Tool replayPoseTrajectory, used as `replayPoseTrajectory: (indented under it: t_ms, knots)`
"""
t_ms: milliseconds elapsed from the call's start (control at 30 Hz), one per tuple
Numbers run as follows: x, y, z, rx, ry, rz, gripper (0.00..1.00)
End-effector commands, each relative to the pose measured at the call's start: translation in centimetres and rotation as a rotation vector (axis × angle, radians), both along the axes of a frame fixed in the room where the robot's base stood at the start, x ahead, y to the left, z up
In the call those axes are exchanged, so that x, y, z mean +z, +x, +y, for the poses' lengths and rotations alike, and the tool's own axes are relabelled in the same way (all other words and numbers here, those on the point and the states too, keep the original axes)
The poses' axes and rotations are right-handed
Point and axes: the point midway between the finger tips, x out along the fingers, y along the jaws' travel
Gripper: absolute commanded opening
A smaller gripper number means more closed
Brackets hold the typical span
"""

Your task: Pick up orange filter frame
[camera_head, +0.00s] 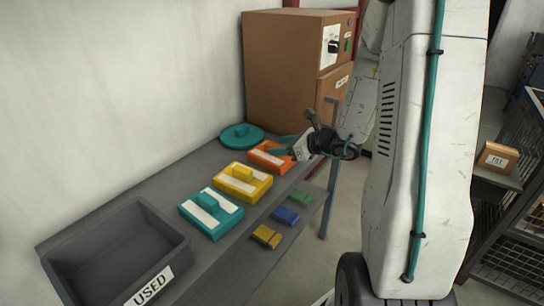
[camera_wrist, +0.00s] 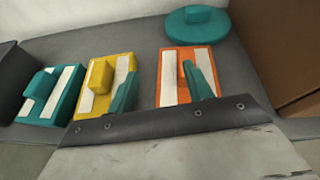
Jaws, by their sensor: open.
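The orange filter frame (camera_head: 268,155) lies flat on the grey bench, beyond the yellow frame and near the teal round lid. It has a white strip, and in the wrist view the orange frame (camera_wrist: 175,56) is partly covered by one of my fingers. My gripper (camera_head: 283,147) hangs over or beside it, its teal fingers spread. In the wrist view my gripper (camera_wrist: 158,88) is open and empty, one finger in front of the yellow frame's right side and one in front of the orange frame. I cannot tell the height gap.
A yellow frame (camera_head: 242,188) and a teal frame (camera_head: 205,218) lie nearer on the bench. A teal round lid (camera_head: 238,134) lies at the back, before a brown cabinet (camera_head: 280,70). A grey bin marked USED (camera_head: 180,272) stands at left. Small blocks (camera_head: 287,215) sit on a lower shelf.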

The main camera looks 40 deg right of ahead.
Motion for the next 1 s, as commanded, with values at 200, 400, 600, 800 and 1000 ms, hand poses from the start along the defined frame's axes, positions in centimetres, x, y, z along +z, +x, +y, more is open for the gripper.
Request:
replayPoseTrajectory:
  t_ms: [200, 400, 600, 800, 1000]
  knots:
    - [-2.3, 0.7, -3.0, -0.137, 0.072, 0.027, 0.51]
    - [-3.1, 2.6, -2.5, -0.138, 0.071, 0.026, 0.51]
    - [-3.6, 4.7, -2.2, -0.135, 0.071, 0.025, 0.51]
    - [-4.6, 7.1, -1.6, -0.135, 0.070, 0.026, 0.51]
    - [-4.6, 7.3, -1.5, -0.136, 0.070, 0.025, 0.51]
